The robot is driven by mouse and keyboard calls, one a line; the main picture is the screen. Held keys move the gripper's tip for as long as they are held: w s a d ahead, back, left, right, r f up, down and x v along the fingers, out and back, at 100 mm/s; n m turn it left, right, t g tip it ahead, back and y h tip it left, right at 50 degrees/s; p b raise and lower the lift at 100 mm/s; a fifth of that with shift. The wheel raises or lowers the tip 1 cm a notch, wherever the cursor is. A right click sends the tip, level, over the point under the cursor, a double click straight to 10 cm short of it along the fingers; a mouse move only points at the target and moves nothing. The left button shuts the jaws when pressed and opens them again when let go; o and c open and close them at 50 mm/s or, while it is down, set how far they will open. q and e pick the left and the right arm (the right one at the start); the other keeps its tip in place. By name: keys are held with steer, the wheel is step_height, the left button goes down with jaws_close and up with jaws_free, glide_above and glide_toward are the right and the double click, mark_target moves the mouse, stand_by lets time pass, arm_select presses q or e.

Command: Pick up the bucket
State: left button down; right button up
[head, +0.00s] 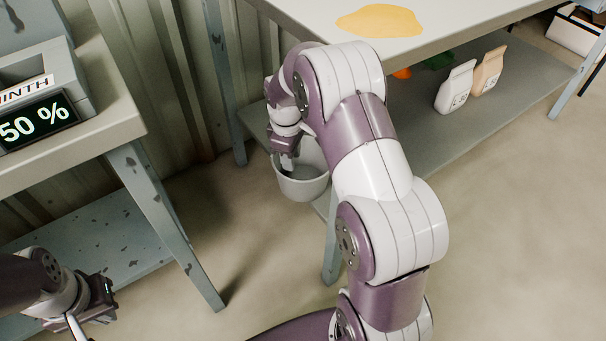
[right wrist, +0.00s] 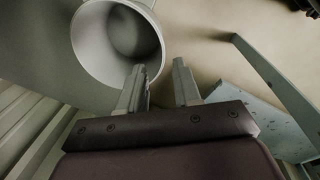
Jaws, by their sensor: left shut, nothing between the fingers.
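A light grey bucket (head: 302,187) is at the lower shelf's end under the back table, partly hidden by my right arm. In the right wrist view its round open mouth (right wrist: 84,45) faces the camera at upper left. My right gripper (head: 287,162) is at the bucket's rim. Its two fingers (right wrist: 160,75) stand apart with a gap between them. The left finger overlaps the rim in that view; I cannot tell whether it touches. My left gripper (head: 76,324) is at the lower left, away from the bucket, shut and empty, partly cut off by the frame.
The back table (head: 455,22) has a yellow patch (head: 380,20) on top. Its lower shelf (head: 425,130) holds a white bag (head: 455,88) and a tan bag (head: 488,70). A left table (head: 95,125) carries a display (head: 38,122) reading "50 %". The floor between is clear.

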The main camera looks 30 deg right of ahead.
mark_target(294, 184)
steer(key=f+b, duration=0.2)
steer(key=f, duration=0.2)
steer(key=f+b, duration=0.3)
steer(key=f, duration=0.1)
steer(key=w+d+f+b, duration=0.1)
steer(key=f+b, duration=0.2)
steer(key=f, duration=0.1)
steer(key=shift+f, duration=0.25)
steer(key=shift+r, duration=0.15)
jaws_close()
stand_by(0.5)
